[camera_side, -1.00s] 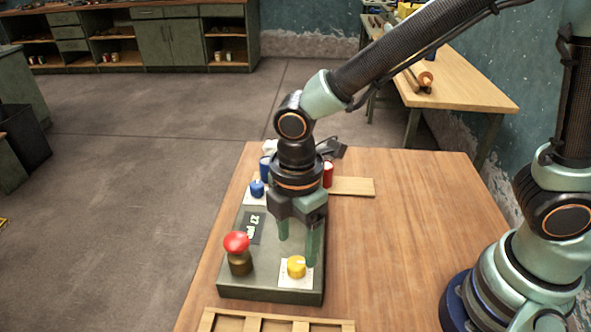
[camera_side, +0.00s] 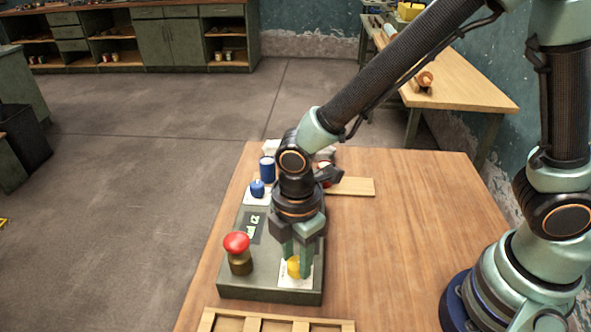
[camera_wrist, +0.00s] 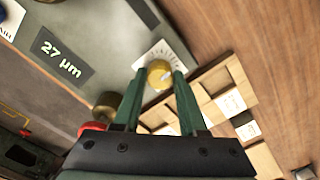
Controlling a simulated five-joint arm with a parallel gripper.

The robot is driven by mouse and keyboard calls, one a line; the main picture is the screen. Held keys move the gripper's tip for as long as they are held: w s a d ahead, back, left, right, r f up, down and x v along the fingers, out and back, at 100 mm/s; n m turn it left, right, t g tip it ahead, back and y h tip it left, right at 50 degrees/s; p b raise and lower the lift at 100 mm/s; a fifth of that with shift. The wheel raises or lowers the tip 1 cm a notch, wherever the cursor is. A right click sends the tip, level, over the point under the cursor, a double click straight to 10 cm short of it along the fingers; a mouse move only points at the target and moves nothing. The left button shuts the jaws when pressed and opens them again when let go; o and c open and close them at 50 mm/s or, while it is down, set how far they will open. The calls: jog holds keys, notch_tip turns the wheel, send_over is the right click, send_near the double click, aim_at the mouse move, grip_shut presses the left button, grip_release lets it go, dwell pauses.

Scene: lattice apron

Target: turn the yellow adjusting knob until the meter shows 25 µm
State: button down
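The yellow adjusting knob (camera_side: 294,268) sits on a white dial plate (camera_side: 284,278) at the near right of the grey-green box (camera_side: 262,288). It also shows in the wrist view (camera_wrist: 159,74). My gripper (camera_side: 297,268) is down over it, with one green finger on each side. In the wrist view the fingertips (camera_wrist: 160,73) lie close against the knob's sides and no clear gap shows. The meter (camera_wrist: 62,57) reads 27 µm in the wrist view. The knob's pointer position is hard to read.
A red mushroom button (camera_side: 237,243) on a brass base stands left of the knob. A blue knob (camera_side: 257,188) sits at the box's far end. A blue cylinder (camera_side: 267,169) is behind it. A wooden divided tray (camera_side: 278,322) lies at the front edge. The table's right side is clear.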

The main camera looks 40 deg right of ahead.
aim_at(296, 263)
jog(key=shift+n, duration=2.9)
jog(key=shift+c, duration=2.3)
grip_release()
jog(key=shift+r, duration=0.1)
notch_tip(296, 263, up, 12)
